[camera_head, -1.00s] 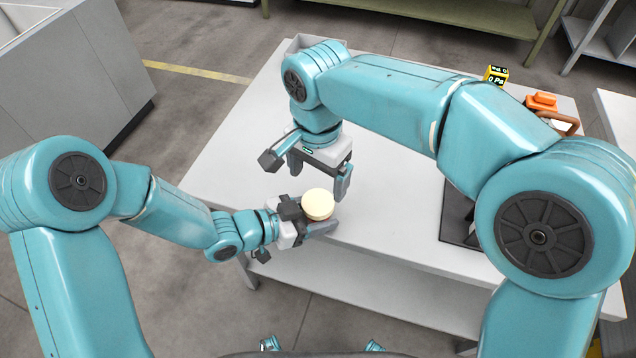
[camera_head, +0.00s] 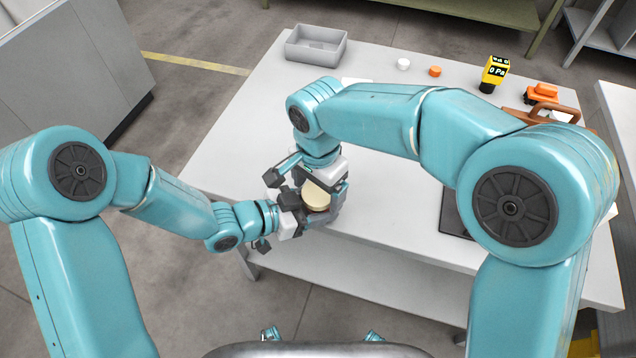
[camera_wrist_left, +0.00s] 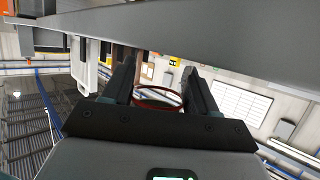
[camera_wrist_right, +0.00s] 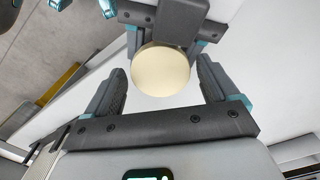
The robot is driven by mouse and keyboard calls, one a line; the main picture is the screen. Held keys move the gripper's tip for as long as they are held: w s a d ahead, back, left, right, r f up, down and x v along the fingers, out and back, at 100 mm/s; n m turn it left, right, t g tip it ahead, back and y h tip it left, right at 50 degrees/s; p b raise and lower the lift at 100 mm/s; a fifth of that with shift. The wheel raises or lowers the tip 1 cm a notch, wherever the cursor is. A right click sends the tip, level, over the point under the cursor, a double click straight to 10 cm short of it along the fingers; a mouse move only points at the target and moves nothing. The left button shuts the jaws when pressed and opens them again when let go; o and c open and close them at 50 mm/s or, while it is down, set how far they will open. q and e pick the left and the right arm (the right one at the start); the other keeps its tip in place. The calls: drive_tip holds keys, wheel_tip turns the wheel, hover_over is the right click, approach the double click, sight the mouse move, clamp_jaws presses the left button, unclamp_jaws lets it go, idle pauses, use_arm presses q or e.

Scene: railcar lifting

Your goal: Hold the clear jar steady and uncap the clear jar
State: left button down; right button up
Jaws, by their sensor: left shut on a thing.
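The clear jar's cream lid (camera_head: 315,197) faces up near the table's front edge in the head view. My left gripper (camera_head: 305,212) is shut on the jar beneath the lid. In the left wrist view, the see-through jar (camera_wrist_left: 158,98) with a dark red ring shows between the fingers. My right gripper (camera_head: 322,185) is over the jar, partly hiding the lid. In the right wrist view, the round lid (camera_wrist_right: 162,70) lies between my right gripper's open fingers (camera_wrist_right: 163,85), with a gap on each side. Most of the jar's body is hidden.
A grey bin (camera_head: 316,46) stands at the table's far left corner. The left of the table (camera_head: 225,165) is clear.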

drive_tip(key=c, duration=1)
drive_tip(key=shift+o, duration=0.2)
drive_tip(key=n, duration=0.3)
drive_tip(key=o, duration=1.2)
drive_tip(key=shift+c, duration=0.2)
drive_tip(key=shift+r, duration=2.3)
use_arm(q)
drive_tip(key=shift+c, duration=1.1)
unclamp_jaws()
